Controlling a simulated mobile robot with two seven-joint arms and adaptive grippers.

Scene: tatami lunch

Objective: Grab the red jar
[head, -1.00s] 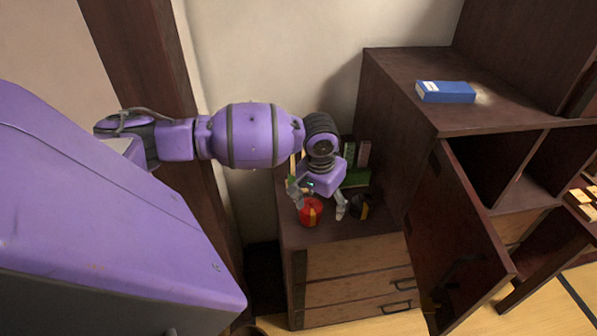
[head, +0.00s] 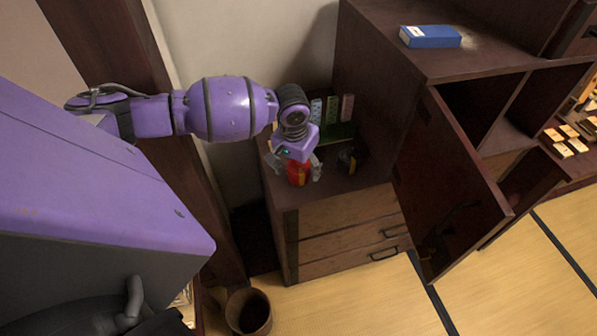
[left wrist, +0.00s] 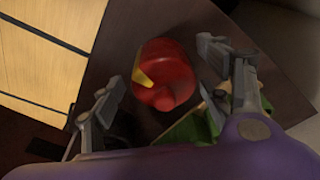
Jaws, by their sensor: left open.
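The red jar (head: 299,174) stands on top of the low dark wooden chest, near its left front part. It is round and red with a yellow patch, and it also shows in the left wrist view (left wrist: 165,76). My left gripper (head: 297,172) is directly over the jar with its fingers spread on either side of it. In the left wrist view the open fingers (left wrist: 160,85) stand left and right of the jar, with gaps visible. The gripper hides the jar's upper part in the head view. My right gripper is not seen.
A dark round object (head: 348,160) stands just right of the jar. Several upright coloured blocks (head: 331,109) stand behind. An open cabinet door (head: 450,185) hangs at the right. A blue box (head: 430,37) lies on the cabinet. A bin (head: 248,311) is on the floor.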

